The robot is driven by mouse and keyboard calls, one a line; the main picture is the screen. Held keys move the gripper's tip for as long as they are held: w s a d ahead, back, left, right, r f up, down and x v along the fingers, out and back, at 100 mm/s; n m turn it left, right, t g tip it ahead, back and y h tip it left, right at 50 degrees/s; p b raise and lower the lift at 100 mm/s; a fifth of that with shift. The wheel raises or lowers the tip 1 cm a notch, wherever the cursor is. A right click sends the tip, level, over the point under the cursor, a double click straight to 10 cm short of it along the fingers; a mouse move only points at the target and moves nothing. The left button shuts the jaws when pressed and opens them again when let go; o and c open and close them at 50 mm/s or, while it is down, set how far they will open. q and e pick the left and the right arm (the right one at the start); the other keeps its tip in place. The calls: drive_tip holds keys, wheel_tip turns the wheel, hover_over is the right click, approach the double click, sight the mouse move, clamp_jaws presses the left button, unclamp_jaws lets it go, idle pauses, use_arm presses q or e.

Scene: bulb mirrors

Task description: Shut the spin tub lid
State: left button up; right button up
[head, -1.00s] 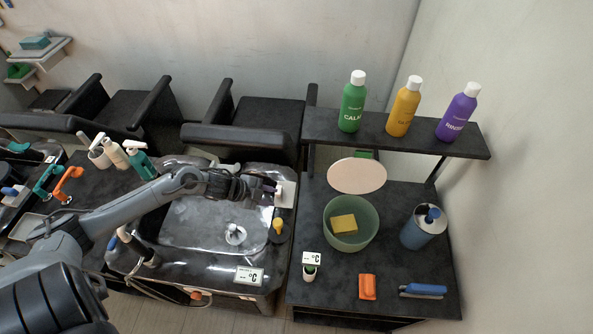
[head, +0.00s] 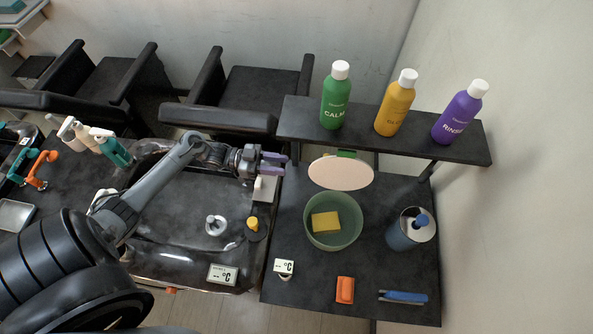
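The spin tub is a round green tub (head: 313,239) on the dark side table, with a yellow sponge (head: 326,222) inside. Its pale pink oval lid (head: 340,173) stands raised behind it, so the tub's mouth is open. A bit of green shows behind the lid's top edge. My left gripper (head: 274,163) has purple fingers, spread apart with nothing between them. It points right, a short way left of the lid, and does not appear to touch it. My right gripper is out of view.
A shelf (head: 385,135) behind the lid carries green (head: 335,98), yellow (head: 396,105) and purple (head: 459,115) bottles. A blue canister (head: 408,232) stands right of the tub. The black basin (head: 180,222) is left.

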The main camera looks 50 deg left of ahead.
use_arm(q)
drive_tip(key=x, duration=0.7)
drive_tip(key=shift+d, duration=0.35)
drive_tip(key=shift+w+d, duration=0.15)
drive_tip(key=shift+d, duration=0.1)
clamp_jaws()
idle(0.4)
